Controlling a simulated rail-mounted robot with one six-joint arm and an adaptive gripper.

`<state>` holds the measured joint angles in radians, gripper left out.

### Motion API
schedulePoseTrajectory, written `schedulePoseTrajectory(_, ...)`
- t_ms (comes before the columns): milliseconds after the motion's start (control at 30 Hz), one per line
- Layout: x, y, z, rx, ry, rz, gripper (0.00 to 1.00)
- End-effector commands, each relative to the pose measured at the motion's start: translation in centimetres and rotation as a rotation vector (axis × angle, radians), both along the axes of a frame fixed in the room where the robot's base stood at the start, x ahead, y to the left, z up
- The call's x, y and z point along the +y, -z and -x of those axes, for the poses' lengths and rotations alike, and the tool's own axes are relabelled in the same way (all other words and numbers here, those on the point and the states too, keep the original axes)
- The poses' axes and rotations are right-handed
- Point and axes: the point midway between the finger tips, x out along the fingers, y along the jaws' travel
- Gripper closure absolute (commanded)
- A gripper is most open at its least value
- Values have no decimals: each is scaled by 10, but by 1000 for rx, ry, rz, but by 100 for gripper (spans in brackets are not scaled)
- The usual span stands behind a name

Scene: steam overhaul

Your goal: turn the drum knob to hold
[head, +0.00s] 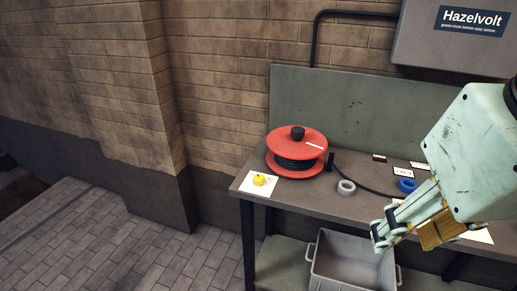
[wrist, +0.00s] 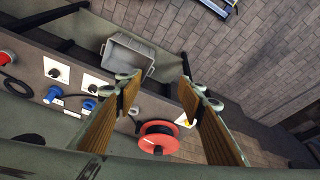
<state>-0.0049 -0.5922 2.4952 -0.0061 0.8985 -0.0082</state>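The red cable drum (head: 296,143) stands on the bench at the left end, with black cable wound between its two red flanges. A black knob (head: 297,132) sits on its top flange, near a white line mark. The drum also shows in the wrist view (wrist: 157,128), below the middle, between my fingers. My gripper (head: 388,226) is at the right of the head view, above the bench's front side, well apart from the drum. In the wrist view my gripper (wrist: 158,88) is open, with nothing between its pads. Any hold marking is too small to read.
A yellow knob (head: 259,180) on a white card lies left of the drum. A grey tape ring (head: 346,187) and a blue ring (head: 407,185) lie right of it, near a black cable. A grey bin (head: 350,265) is below. A back panel (head: 340,110) rises behind.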

Motion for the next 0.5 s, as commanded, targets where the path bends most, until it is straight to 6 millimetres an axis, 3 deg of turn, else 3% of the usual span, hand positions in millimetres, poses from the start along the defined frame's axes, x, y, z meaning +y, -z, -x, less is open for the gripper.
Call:
schedulePoseTrajectory(267,-1,-9,-23,22,-86,46,64)
schedulePoseTrajectory(500,1,-20,-59,50,-220,113,64)
